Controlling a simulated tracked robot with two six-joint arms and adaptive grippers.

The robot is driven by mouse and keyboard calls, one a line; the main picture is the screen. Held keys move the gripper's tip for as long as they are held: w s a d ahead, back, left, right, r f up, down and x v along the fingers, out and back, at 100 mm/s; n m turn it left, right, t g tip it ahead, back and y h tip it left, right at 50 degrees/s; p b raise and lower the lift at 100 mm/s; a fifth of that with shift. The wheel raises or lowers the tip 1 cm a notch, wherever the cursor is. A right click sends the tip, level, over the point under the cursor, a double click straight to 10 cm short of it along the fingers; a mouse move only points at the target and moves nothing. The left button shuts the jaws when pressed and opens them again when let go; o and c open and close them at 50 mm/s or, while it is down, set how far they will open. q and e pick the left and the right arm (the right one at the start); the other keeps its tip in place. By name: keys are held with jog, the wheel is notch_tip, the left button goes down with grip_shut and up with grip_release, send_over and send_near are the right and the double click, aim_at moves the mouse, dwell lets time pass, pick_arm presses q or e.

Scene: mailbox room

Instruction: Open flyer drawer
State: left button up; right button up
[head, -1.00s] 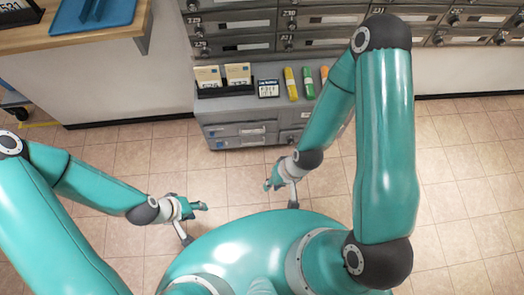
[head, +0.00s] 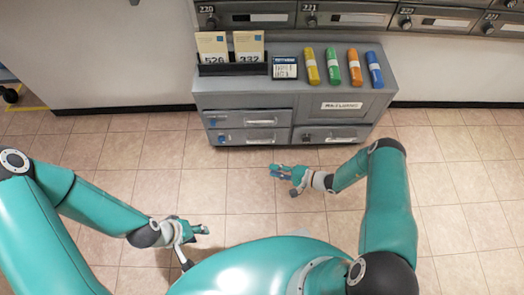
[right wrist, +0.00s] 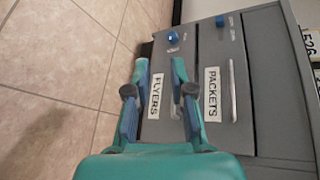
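The flyer drawer (head: 246,136) is the lower left drawer of a grey cabinet and looks shut. In the right wrist view its FLYERS label (right wrist: 155,97) shows between my fingers, with a blue knob (right wrist: 172,38) beyond. Its pale handle (right wrist: 176,97) is partly hidden by a finger. My right gripper (head: 276,171) is open and empty in front of the cabinet, and its spread fingers show in the right wrist view (right wrist: 159,72). I see no contact with the handle. My left gripper (head: 204,230) is over the floor, away from the cabinet; its finger gap is unclear.
The packets drawer (head: 246,118) is directly above, labelled PACKETS (right wrist: 212,94). On the cabinet top (head: 290,72) stand number cards, a small dark box (head: 285,67) and several coloured tubes. Mailboxes (head: 350,14) line the wall. The tiled floor before the cabinet is clear.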

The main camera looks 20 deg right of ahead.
aim_at(261, 140)
jog(key=w+d+f+m+t+h+b, duration=0.25)
jog(key=w+d+f+t, duration=0.2)
jog(key=d, duration=0.25)
pick_arm(q)
notch_tip(261, 140, down, 10)
jog(key=b, duration=0.6)
pick_arm(e)
jog(key=shift+n+t, duration=0.25)
jog(key=shift+n, duration=0.1)
jog(key=x, duration=1.5)
jog(key=shift+w+r, duration=0.1)
jog(key=shift+w, duration=0.35)
pick_arm(q)
jog(key=shift+f, duration=0.1)
pick_arm(e)
jog(key=shift+c, duration=0.2)
grip_shut()
jog(key=shift+h, duration=0.25)
